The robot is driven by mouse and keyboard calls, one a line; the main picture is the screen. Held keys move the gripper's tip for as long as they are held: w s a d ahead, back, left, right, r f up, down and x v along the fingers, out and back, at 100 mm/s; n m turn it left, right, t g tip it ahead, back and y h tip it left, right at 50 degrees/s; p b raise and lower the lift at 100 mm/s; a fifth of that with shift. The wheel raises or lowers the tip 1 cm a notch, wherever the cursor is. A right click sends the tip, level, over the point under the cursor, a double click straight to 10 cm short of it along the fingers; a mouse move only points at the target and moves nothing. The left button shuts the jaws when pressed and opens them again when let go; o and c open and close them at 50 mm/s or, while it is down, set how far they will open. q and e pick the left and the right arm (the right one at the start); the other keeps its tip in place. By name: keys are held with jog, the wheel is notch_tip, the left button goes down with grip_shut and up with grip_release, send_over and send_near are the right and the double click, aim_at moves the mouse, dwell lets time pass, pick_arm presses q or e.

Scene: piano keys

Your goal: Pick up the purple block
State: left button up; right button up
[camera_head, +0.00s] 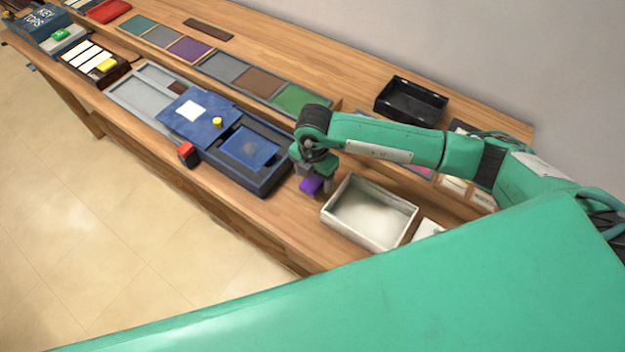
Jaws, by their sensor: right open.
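The purple block (311,185) sits on the wooden bench between the dark blue box and the cream tray. My right gripper (315,181) is over the purple block, pointing down, with its fingers open around or just beside it. From this view I cannot tell whether the fingers touch the block. Part of the block is hidden by the gripper. My left gripper is not in view.
A cream tray (336,223) stands just right of the block. A dark blue box (262,186) with a blue lid (197,122) is to the left. A red block (187,152) is near the front edge. A black tray (411,101) is behind my right arm.

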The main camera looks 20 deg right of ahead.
aim_at(314, 180)
jog(key=shift+f, duration=0.35)
jog(key=c, duration=1.1)
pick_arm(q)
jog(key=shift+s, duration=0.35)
pick_arm(e)
jog(key=shift+r, duration=0.15)
pick_arm(q)
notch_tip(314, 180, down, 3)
jog(key=b, duration=0.3)
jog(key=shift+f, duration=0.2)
pick_arm(e)
notch_tip(314, 180, up, 20)
jog(key=shift+f, duration=0.1)
jog(key=o, duration=0.4)
jog(key=shift+c, duration=1.3)
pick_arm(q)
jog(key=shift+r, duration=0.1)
